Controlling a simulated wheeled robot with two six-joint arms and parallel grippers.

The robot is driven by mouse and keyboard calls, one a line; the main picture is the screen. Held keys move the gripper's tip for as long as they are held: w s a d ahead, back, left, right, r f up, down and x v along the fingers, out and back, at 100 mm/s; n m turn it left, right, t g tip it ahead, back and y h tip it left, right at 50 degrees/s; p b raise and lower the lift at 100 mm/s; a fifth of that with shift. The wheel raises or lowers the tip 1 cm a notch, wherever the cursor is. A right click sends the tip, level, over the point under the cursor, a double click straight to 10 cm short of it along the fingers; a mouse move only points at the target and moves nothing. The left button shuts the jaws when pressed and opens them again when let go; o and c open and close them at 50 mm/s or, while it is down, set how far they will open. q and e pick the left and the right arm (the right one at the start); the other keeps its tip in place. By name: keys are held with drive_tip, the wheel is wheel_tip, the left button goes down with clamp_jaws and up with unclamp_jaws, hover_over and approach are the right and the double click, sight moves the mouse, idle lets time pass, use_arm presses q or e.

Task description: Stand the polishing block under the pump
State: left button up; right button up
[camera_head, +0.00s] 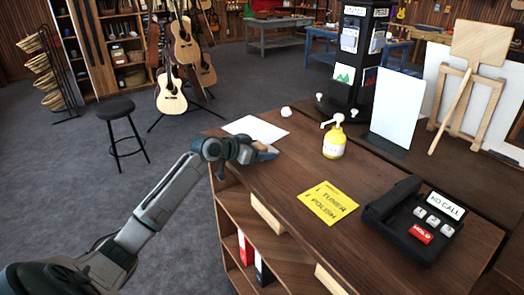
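The yellow pump bottle (334,143) with a white pump head stands upright on the wooden counter. A small block (266,150), tan with a dark blue-grey part, lies near the counter's left edge beside a white sheet. It looks like the polishing block, and my gripper partly hides it. The block is to the left of the pump, apart from it. My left gripper (252,154) is at the block, low over the counter; its fingers are too small and overlapped to tell whether they close on it. My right gripper is not in view.
A yellow card (328,203) lies in front of the pump, and a black phone-like device (428,222) sits at the right. A white sheet (256,130) lies behind the block. A white panel (399,108) stands behind the pump. The counter between block and pump is clear.

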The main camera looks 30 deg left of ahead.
sight(260, 144)
use_arm(q)
drive_tip(key=c, duration=0.8)
drive_tip(key=shift+r, duration=0.1)
drive_tip(key=shift+r+b, duration=0.45)
wheel_tip(260, 144, up, 2)
drive_tip(key=shift+r+b, duration=0.15)
drive_tip(key=shift+b, duration=0.5)
drive_tip(key=s+b, duration=0.1)
drive_tip(key=s, duration=0.2)
drive_tip(key=s+b, duration=0.1)
drive_tip(key=s, duration=0.1)
drive_tip(key=s+b, duration=0.1)
drive_tip(key=s, duration=0.2)
drive_tip(key=shift+s+a+r, duration=0.25)
drive_tip(key=shift+s+a, duration=0.05)
drive_tip(key=shift+a, duration=0.1)
drive_tip(key=shift+s+a+r+b, duration=0.15)
drive_tip(key=shift+s+b, duration=0.25)
drive_tip(key=shift+s, duration=0.5)
drive_tip(key=s+p, duration=0.2)
drive_tip(key=p, duration=0.3)
drive_tip(key=s+p, duration=0.1)
drive_tip(key=p, duration=0.4)
drive_tip(key=s+p, duration=0.2)
drive_tip(key=p, duration=0.3)
drive_tip(key=shift+s+r, duration=0.3)
drive_tip(key=shift+r, duration=0.1)
